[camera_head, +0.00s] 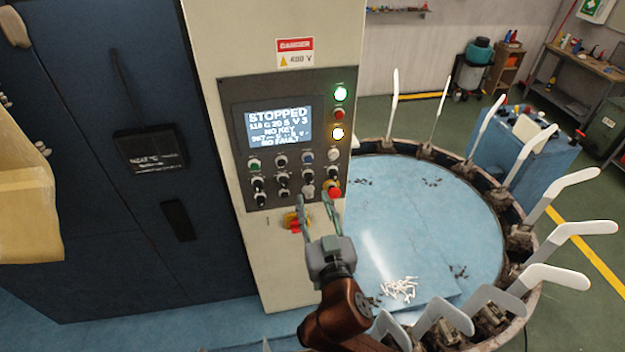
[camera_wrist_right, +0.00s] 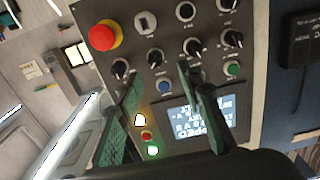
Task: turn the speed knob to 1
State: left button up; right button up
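The grey control panel (camera_head: 287,130) carries rows of black rotary knobs (camera_head: 282,178) and coloured buttons. In the right wrist view, black knobs (camera_wrist_right: 233,39) show with white pointer marks; their labels are too small to tell which is the speed knob. The display (camera_head: 280,127) reads STOPPED, "110 C 20 S V 3", NO KEY and NO FAULT. My right gripper (camera_head: 314,202) is in front of the panel's lower right, near the red emergency button (camera_head: 334,193). Its fingers are apart with nothing between them; in its wrist view (camera_wrist_right: 160,76) they overlap the lower knob and button rows. My left gripper is not in view.
A red and yellow switch (camera_head: 295,222) sits just below the panel, beside my right gripper. On the right, a round blue table (camera_head: 450,215) is ringed by upright white sock forms (camera_head: 570,230). Small white pieces (camera_head: 398,288) lie on it. A dark cabinet (camera_head: 110,240) stands left.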

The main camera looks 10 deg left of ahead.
aim_at(310, 182)
jog(key=x, duration=0.1)
jog(key=p+x, duration=0.1)
jog(key=x, duration=0.3)
jog(key=shift+w+d, duration=0.25)
jog(key=shift+w, duration=0.05)
jog(key=shift+w+a+p, duration=0.15)
jog(key=shift+w+p, duration=0.15)
jog(key=shift+w, duration=0.05)
jog(key=shift+w+a, duration=0.15)
jog(key=shift+w, duration=0.15)
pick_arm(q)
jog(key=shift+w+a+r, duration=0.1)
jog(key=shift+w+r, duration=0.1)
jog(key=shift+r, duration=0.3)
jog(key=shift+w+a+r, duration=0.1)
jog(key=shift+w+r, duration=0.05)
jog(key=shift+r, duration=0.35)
pick_arm(e)
jog(key=shift+c, duration=0.3)
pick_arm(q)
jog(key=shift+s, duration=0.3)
pick_arm(e)
grip_shut()
